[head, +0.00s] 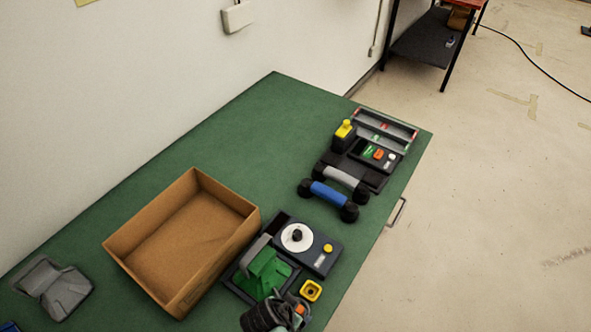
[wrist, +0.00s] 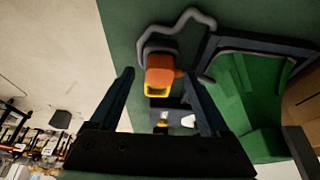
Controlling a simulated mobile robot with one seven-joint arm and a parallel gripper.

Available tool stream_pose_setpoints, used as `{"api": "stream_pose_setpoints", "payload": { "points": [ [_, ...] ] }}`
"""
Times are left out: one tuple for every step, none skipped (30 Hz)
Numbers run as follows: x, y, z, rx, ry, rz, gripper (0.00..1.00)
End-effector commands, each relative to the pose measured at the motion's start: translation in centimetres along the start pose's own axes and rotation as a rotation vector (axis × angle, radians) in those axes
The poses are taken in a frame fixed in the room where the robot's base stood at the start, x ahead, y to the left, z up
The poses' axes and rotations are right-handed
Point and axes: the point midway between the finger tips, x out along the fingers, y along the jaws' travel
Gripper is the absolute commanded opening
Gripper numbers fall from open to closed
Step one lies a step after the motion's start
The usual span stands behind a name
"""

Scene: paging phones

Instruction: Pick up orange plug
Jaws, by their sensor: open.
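An orange plug (wrist: 160,64) with a yellow-rimmed end (wrist: 158,90) shows in the wrist view, near the upper middle. A grey cable (wrist: 181,17) loops around its far side. My gripper (wrist: 159,77) is open, with one finger on each side of the plug in the picture. I cannot tell how far the plug is from the fingertips. In the head view, a small orange part (head: 300,309) shows at the bottom, partly hidden among dark and grey shapes.
A green tabletop (head: 235,130) holds an open cardboard box (head: 254,221), a green cradle (head: 264,272), a dial unit (head: 318,262) and a yellow square socket (head: 311,291). A blue-handled handset (head: 329,195) and a tray (head: 388,128) stand further back. The far left tabletop is clear.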

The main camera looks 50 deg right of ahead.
Motion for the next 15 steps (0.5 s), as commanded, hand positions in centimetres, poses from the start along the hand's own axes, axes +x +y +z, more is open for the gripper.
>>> {"api": "stream_pose_setpoints", "payload": {
  "points": [
    [0.38, 0.01, -0.02, 0.0, 0.0, 0.001, 0.8],
    [0.53, 0.0, -0.03, 0.0, 0.0, 0.001, 0.8],
    [0.66, -0.01, -0.05, 0.001, 0.0, 0.0, 0.8],
    [0.72, -0.02, -0.05, 0.001, 0.0, 0.0, 0.8],
    [0.77, -0.02, -0.04, 0.001, 0.0, -0.001, 0.8],
    [0.79, -0.02, -0.04, 0.001, 0.0, -0.001, 0.8],
    [0.79, -0.02, -0.03, 0.001, 0.0, -0.001, 0.8],
    [0.78, -0.02, -0.03, 0.0, 0.0, -0.001, 0.8],
    [0.77, -0.02, -0.03, 0.0, 0.0, -0.001, 0.8],
    [0.77, -0.02, -0.02, 0.0, 0.0, -0.001, 0.8],
    [0.77, -0.02, -0.02, 0.0, 0.0, -0.001, 0.78],
    [0.76, -0.01, -0.02, 0.0, 0.0, -0.001, 0.71],
    [0.76, -0.01, -0.01, 0.0, 0.0, -0.001, 0.66],
    [0.76, -0.01, -0.01, 0.0, 0.0, -0.001, 0.6],
    [0.75, -0.01, -0.01, 0.0, 0.0, -0.001, 0.53]
  ]
}}
